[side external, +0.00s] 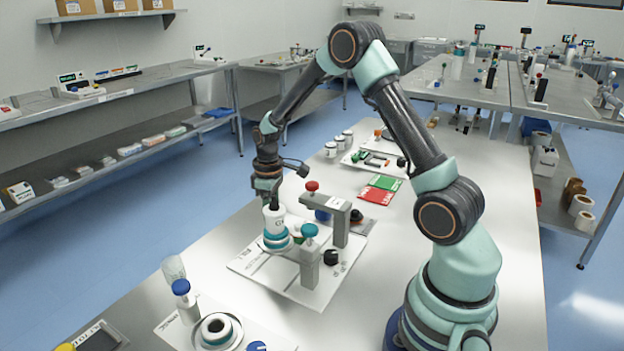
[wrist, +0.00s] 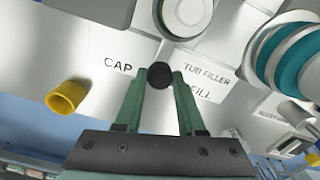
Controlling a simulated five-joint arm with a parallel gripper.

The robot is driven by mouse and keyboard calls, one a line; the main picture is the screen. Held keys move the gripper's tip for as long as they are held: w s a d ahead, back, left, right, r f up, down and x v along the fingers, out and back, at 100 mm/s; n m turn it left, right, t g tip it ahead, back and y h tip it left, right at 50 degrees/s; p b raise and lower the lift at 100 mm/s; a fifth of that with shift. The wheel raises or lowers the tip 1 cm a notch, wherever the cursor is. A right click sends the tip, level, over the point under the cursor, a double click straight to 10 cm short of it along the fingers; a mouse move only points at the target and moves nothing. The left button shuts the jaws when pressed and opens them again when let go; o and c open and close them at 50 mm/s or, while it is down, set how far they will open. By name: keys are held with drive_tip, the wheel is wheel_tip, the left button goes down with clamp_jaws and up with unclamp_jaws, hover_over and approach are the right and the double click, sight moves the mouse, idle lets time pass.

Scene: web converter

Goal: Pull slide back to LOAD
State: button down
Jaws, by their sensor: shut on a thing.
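My gripper (side external: 268,196) reaches down over the white tub filler board (side external: 262,262) in the side view. In the wrist view its two green fingers (wrist: 160,88) are closed on a small black knob (wrist: 160,72), which looks like the slide's handle. The slide itself and its travel are mostly hidden. The board lettering in the wrist view reads CAP, TUB FILLER and FILL; I see no LOAD mark. A white cylinder with teal rings (side external: 275,241) stands at the gripper's end in the side view, covering the fingertips. Large teal and white round parts (wrist: 292,55) show at the wrist view's right.
A grey post with a teal cap (side external: 310,255) and a grey bracket with a red knob (side external: 328,208) stand close to the gripper. Red and green mats (side external: 378,191) lie behind. A blue-capped bottle (side external: 185,300) stands in front. A yellow cup (wrist: 67,97) shows in the wrist view.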

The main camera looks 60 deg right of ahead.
drive_tip(key=shift+a, duration=0.7)
drive_tip(key=c, duration=0.5)
unclamp_jaws()
drive_tip(key=shift+r, duration=0.1)
wheel_tip(320, 180, up, 12)
